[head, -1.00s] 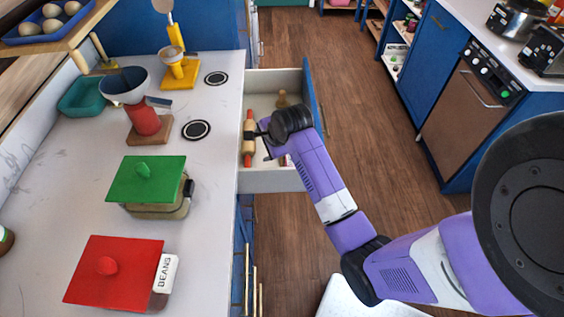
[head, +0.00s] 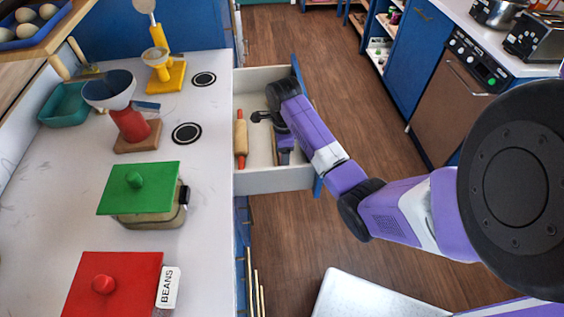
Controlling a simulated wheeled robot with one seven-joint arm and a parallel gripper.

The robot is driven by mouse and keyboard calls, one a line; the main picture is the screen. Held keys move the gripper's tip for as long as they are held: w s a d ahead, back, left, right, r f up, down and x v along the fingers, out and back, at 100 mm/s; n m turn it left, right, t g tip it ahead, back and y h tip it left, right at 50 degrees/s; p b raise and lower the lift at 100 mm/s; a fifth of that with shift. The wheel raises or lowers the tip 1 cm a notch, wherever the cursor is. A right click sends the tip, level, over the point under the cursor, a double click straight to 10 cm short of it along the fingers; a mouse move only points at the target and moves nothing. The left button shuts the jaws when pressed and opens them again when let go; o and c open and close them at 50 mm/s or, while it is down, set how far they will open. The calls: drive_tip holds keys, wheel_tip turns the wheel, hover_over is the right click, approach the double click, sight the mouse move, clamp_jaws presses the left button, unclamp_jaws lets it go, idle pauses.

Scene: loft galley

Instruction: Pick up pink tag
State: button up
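I cannot make out a pink tag in the head view. My gripper (head: 285,157) points down into the open drawer (head: 266,182), at its right side. My own wrist and forearm cover much of that side. The fingertips are too small and hidden to show whether they are open or shut, or whether they touch anything.
A rolling pin (head: 241,138) with orange-red handles lies at the drawer's left side. The counter left of the drawer holds a green-lidded container (head: 139,189), a red lid (head: 113,285), a BEANS label (head: 168,287) and a red-based scale (head: 130,124). The wooden floor (head: 375,120) is open on the right.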

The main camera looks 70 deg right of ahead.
wheel_tip(320, 180, down, 4)
drive_tip(key=shift+f, duration=0.1)
drive_tip(key=shift+c, duration=0.4)
drive_tip(key=c, duration=1)
drive_tip(key=shift+c, duration=0.2)
drive_tip(key=shift+r+p, duration=0.25)
drive_tip(key=shift+p, duration=0.05)
